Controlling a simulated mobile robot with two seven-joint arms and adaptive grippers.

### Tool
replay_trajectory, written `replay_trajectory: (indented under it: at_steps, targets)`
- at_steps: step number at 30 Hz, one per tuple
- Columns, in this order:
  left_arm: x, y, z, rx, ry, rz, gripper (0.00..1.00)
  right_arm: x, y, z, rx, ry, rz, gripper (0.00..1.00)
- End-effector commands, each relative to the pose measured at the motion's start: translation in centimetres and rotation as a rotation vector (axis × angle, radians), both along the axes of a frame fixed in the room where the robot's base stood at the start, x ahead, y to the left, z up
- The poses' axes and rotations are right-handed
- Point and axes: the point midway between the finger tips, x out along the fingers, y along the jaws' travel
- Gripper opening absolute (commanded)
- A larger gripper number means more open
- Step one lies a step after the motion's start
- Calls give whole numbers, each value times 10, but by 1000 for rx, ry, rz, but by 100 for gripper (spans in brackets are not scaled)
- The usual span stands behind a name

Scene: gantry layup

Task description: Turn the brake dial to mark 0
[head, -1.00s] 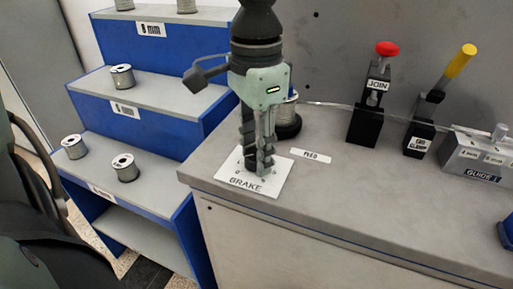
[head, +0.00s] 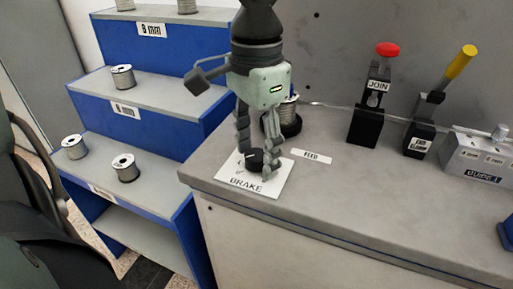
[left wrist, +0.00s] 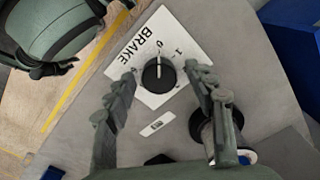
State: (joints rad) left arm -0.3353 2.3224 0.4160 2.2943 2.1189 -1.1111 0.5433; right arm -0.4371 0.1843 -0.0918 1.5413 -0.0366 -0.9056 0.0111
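The black brake dial (head: 253,159) sits on a white plate marked BRAKE (head: 228,176) at the left front corner of the grey bench. In the left wrist view the dial (left wrist: 159,75) shows a white line that points up, towards what looks like the 0 mark (left wrist: 159,43). My left gripper (head: 256,164) is open, pointing down over the plate. Its fingers also show in the left wrist view (left wrist: 160,72), one on each side of the dial and apart from it. Some plate marks are too small or hidden to read.
A spool on a black holder (head: 286,120) stands just behind the dial. A FEED label (head: 312,156) lies right of it. The JOIN lever (head: 371,105), a yellow-handled lever (head: 432,105) and the guide block (head: 480,157) stand further right. Blue steps with spools (head: 150,135) are left.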

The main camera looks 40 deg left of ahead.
Motion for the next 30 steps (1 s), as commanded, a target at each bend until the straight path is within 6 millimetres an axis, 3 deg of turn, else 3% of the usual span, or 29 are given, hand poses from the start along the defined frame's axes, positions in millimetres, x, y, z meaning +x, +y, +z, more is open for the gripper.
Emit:
replay_trajectory:
  at_steps: [10, 24, 30]
  targets:
    - [0, 0, 10, -1, -2, -1, 55, -3, 4, -1, 6, 4, -3, 40]
    - [0, 0, 101, -1, -4, 0, 55, -1, 3, -1, 6, 0, -3, 40]
    - [0, 0, 118, 0, 1, -1, 55, -1, 3, -1, 6, 0, -3, 40]
